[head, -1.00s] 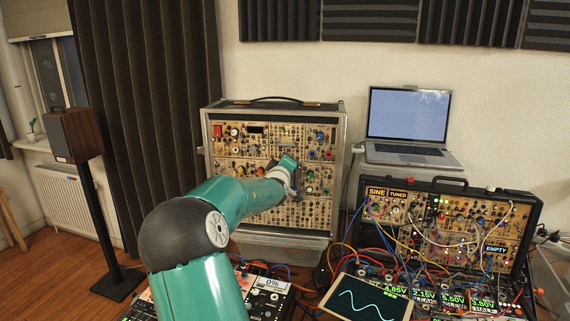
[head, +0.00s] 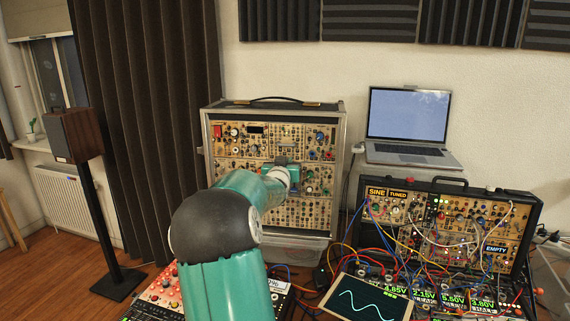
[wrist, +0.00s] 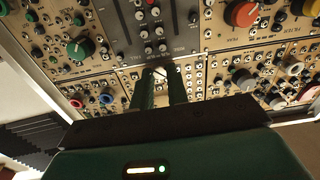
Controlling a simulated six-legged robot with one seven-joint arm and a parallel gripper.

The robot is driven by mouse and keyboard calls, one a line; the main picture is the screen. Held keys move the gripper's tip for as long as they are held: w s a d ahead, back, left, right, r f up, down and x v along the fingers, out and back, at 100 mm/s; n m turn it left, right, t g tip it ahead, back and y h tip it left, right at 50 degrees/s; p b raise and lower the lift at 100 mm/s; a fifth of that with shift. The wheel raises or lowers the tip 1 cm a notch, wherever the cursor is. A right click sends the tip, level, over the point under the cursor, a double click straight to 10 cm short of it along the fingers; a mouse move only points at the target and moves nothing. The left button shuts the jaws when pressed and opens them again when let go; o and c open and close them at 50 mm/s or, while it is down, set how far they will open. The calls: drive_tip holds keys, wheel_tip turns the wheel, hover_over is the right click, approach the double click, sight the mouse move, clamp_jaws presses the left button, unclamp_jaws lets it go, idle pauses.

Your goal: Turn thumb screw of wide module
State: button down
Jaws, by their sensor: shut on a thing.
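The tall case (head: 342,130) of gold-faced modules stands against the wall in the head view. My teal arm reaches to its middle, and my gripper (head: 280,164) hides the spot it touches. In the wrist view my gripper's two dark green fingers (wrist: 161,82) point at the seam between a dark grey module (wrist: 155,32) and a row of gold panels. A small pale thumb screw (wrist: 160,71) shows between the fingertips, which are shut on it. Its turn angle is too small to tell. I cannot tell which panel is the wide module.
Around the fingers are an orange-red knob (wrist: 242,13), green knobs (wrist: 80,48) and several jacks. A laptop (head: 408,128) stands right of the case. A patched open case (head: 450,225) with cables and a screen (head: 368,298) lie at lower right. A speaker (head: 78,135) stands left.

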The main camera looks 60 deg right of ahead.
drive_tip(key=shift+m, duration=1.6)
drive_tip(key=c, duration=1.3)
unclamp_jaws()
drive_tip(key=shift+c, duration=0.2)
drive_tip(key=shift+a, duration=0.1)
drive_tip(key=v, duration=1.3)
drive_tip(key=shift+s+a, duration=0.15)
drive_tip(key=shift+a, duration=0.15)
